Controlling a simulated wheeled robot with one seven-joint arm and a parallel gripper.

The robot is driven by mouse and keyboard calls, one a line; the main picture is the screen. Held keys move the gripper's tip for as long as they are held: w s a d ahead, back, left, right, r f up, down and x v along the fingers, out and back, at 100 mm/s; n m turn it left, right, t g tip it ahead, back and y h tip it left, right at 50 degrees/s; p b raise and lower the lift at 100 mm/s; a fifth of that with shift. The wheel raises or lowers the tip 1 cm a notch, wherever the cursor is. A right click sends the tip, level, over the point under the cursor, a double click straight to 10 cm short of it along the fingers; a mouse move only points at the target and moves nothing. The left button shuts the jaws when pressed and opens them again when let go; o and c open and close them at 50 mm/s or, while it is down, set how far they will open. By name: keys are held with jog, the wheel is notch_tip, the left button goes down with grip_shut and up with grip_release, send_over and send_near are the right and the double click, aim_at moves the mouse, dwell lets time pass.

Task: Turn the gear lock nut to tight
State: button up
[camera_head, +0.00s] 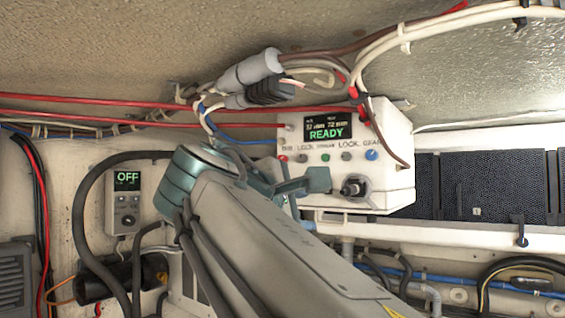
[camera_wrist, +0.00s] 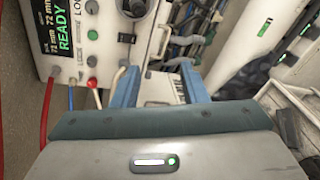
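A white control box (camera_head: 400,180) on the wall has a small screen reading READY and labels with LOCK and GEAR. A dark round fitting (camera_head: 354,188) sticks out low on its front; it looks like the gear lock nut, but its marking is too small to read. It also shows at the top edge of the wrist view (camera_wrist: 135,7). My gripper (camera_head: 306,194) is just left of the fitting in the head view, apart from it. In the wrist view my gripper (camera_wrist: 160,78) has its two blue fingers spread, with nothing between them.
Coloured buttons (camera_head: 346,156) line the box under the screen. Cables and grey connectors (camera_head: 250,70) hang above and left of it. A smaller unit reading OFF (camera_head: 127,195) is on the left wall. Dark panels (camera_head: 480,187) and a white ledge lie to the right.

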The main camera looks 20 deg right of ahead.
notch_tip(320, 180, up, 9)
jog(key=s+h, duration=0.2)
jog(key=p, duration=0.4)
send_near(345, 156)
jog(key=x, duration=0.8)
jog(key=shift+d, duration=0.1)
grip_shut()
